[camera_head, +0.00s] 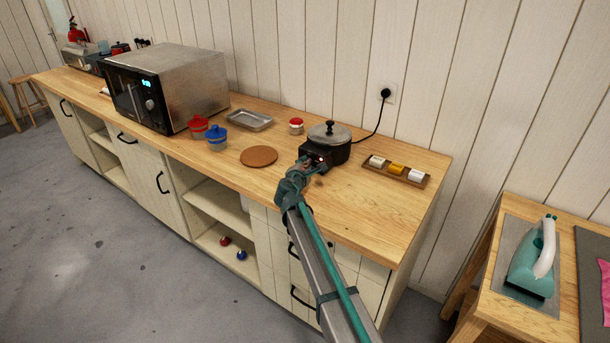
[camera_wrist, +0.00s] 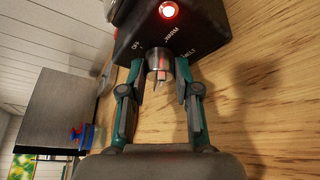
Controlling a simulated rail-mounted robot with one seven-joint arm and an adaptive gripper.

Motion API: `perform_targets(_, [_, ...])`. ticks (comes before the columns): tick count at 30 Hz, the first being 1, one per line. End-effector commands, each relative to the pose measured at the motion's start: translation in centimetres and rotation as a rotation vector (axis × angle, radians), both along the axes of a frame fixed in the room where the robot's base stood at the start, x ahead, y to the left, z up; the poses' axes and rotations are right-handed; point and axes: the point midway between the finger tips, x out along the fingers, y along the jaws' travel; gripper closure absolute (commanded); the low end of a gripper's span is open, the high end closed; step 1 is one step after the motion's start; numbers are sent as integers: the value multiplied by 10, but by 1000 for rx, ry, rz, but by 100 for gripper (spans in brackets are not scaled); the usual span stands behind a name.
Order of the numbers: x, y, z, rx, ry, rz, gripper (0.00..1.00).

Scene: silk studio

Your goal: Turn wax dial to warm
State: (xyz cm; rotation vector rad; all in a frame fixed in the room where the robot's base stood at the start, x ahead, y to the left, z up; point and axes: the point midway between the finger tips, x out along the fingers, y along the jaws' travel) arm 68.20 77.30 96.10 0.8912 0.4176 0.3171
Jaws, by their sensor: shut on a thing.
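The wax heater (camera_head: 338,155) is a black box with a lidded metal pot (camera_head: 328,132) on top, at the back of the wooden counter. In the wrist view its black face (camera_wrist: 200,28) carries the labels OFF, WARM and MELT and a lit red lamp (camera_wrist: 168,10). The small metal wax dial (camera_wrist: 158,66) stands out from this face, below the labels. My gripper (camera_wrist: 163,82) is shut on the dial, one finger on each side. In the head view my gripper (camera_head: 310,164) is at the heater's front. I cannot tell which label the dial points to.
A brown round mat (camera_head: 259,156), a red-lidded jar (camera_head: 296,125) and a metal tray (camera_head: 250,120) lie left of the heater. A wooden tray (camera_head: 405,179) with small blocks is to its right. A black cord (camera_head: 378,122) runs to the wall socket.

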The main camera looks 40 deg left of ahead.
Motion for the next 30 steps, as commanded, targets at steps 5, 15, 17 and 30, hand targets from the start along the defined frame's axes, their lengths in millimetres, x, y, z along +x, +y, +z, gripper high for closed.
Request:
perform_targets(5, [0,0,-3,42,4,1,100])
perform_targets(15, [0,0,0,50,5,1,100])
perform_targets(17, [0,0,0,50,5,1,67])
perform_targets(30, [0,-1,0,49,5,1,43])
